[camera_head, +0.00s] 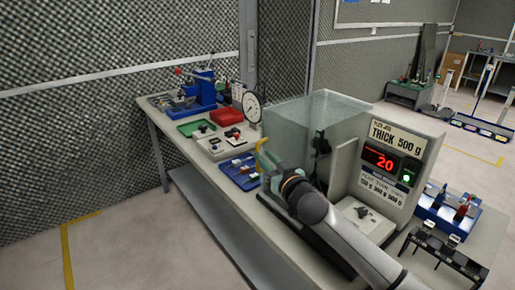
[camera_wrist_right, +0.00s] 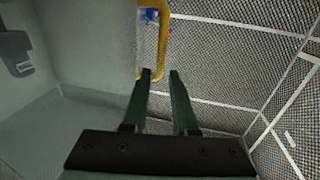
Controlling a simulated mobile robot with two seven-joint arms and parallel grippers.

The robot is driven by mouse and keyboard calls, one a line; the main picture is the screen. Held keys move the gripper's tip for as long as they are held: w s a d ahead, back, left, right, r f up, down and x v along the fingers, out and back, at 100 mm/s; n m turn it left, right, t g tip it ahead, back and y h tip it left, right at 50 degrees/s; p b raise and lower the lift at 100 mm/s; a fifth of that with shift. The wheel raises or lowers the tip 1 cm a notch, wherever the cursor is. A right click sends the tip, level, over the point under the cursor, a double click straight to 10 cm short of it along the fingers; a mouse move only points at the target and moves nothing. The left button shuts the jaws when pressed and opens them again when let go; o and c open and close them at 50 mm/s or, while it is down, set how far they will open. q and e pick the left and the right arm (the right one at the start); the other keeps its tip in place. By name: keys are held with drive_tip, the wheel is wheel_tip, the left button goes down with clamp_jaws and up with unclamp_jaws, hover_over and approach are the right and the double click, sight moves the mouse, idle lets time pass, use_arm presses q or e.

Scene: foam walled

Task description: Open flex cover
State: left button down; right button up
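The flex cover (camera_head: 290,115) is a see-through box-like guard on the tester, and it looks shut. Its yellow handle (camera_head: 261,146) is at the left side, partly hidden by my right gripper (camera_head: 266,160). In the right wrist view the yellow handle (camera_wrist_right: 162,45) is a bracket just beyond the tips of my right gripper (camera_wrist_right: 160,76). The two green fingers are apart, with nothing visible between them. The left fingertip is close to the handle's lower end; I cannot tell if they touch. My left gripper is not in view.
The tester's panel (camera_head: 391,160) reads "THICK 500 g" and 20. A dial gauge (camera_head: 252,107), blue tray (camera_head: 240,174), red tray (camera_head: 226,117) and green tray (camera_head: 197,128) stand left of the cover. A blue fixture (camera_head: 447,214) sits at the right. Open floor (camera_head: 130,240) lies left of the bench.

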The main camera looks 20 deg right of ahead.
sight(258, 150)
drive_tip(key=shift+w+a, duration=0.2)
drive_tip(key=shift+w, duration=1.1)
drive_tip(key=shift+w+a, duration=0.2)
drive_tip(key=shift+w, duration=1.1)
clamp_jaws()
